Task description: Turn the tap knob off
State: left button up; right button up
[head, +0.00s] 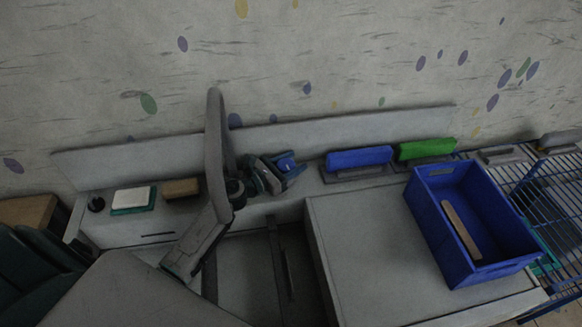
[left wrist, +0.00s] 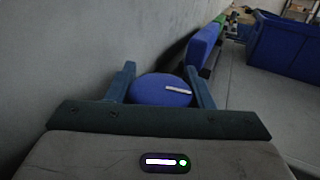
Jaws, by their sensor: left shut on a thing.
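The tap knob (left wrist: 152,91) is round and blue, with a short white mark on its right part in the left wrist view. In the head view the knob (head: 287,163) is a small blue patch at the back of the counter, partly covered by my gripper. My left gripper (head: 279,174) reaches it from the left, and its teal fingers (left wrist: 163,88) sit on both sides of the knob, shut on it. The tap's body and spout are hidden. My right gripper is in neither view.
A blue block (head: 359,157) and a green block (head: 427,149) stand on grey bases along the back ledge. A blue crate (head: 452,232) holding a wooden strip stands right, beside a blue wire rack (head: 560,186). A white-and-green pad (head: 133,199) lies left. The grey counter (head: 365,245) is clear.

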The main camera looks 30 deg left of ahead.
aim_at(292, 161)
pick_arm(q)
jog(key=shift+f+m+g+h+b, duration=0.1)
jog(key=shift+m+g+h+b, duration=0.2)
jog(key=shift+m+h+b, duration=0.15)
jog(key=o, duration=1)
jog(key=shift+c, duration=0.2)
notch_tip(292, 161, up, 5)
jog(key=p, duration=0.3)
jog(key=shift+f+p, duration=0.2)
jog(key=shift+p, duration=0.2)
jog(key=s+d+p, duration=0.1)
jog(key=s+d, duration=0.2)
jog(key=s, duration=0.4)
jog(key=s+d, duration=0.3)
jog(key=s, duration=0.4)
jog(key=shift+s+d+r+p, duration=0.3)
jog(key=shift+s+d+p, duration=0.05)
jog(key=shift+p, duration=0.05)
